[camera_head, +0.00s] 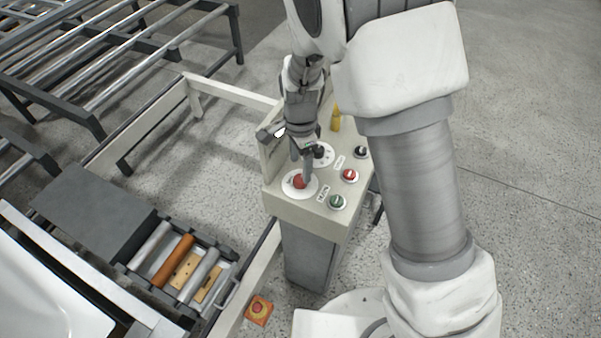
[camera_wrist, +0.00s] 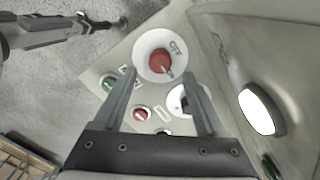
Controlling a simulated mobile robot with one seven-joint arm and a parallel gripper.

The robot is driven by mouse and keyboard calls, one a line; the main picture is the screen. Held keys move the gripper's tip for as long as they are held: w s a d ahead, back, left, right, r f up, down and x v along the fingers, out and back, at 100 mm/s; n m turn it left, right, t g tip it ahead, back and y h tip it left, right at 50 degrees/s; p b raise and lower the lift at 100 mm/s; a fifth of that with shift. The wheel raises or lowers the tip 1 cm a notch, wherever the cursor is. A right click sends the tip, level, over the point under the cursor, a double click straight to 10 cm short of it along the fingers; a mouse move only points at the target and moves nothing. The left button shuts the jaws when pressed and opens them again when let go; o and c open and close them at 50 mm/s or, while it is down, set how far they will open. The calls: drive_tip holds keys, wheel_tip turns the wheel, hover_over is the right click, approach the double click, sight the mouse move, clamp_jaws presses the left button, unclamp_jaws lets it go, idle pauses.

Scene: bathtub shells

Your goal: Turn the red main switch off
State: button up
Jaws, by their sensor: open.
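The red main switch (camera_head: 299,182) is a round red knob on a white disc, at the front left of the beige control panel (camera_head: 292,209). The wrist view shows the red knob (camera_wrist: 159,62) with a small pointer toward its lower right, and the word OFF on the disc above right of it. My gripper (camera_head: 304,168) is open and points down at the switch. In the wrist view my gripper (camera_wrist: 159,75) has one finger on each side of the knob, which appears just beyond the fingertips. I cannot tell whether either finger touches it.
A green button (camera_head: 337,202), a smaller red button (camera_head: 350,175) and a black knob (camera_head: 320,153) sit close by on the panel. A yellow object (camera_head: 336,119) stands at its back.

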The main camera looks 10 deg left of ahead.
sight(300, 178)
drive_tip(key=shift+f, duration=2.35)
clamp_jaws()
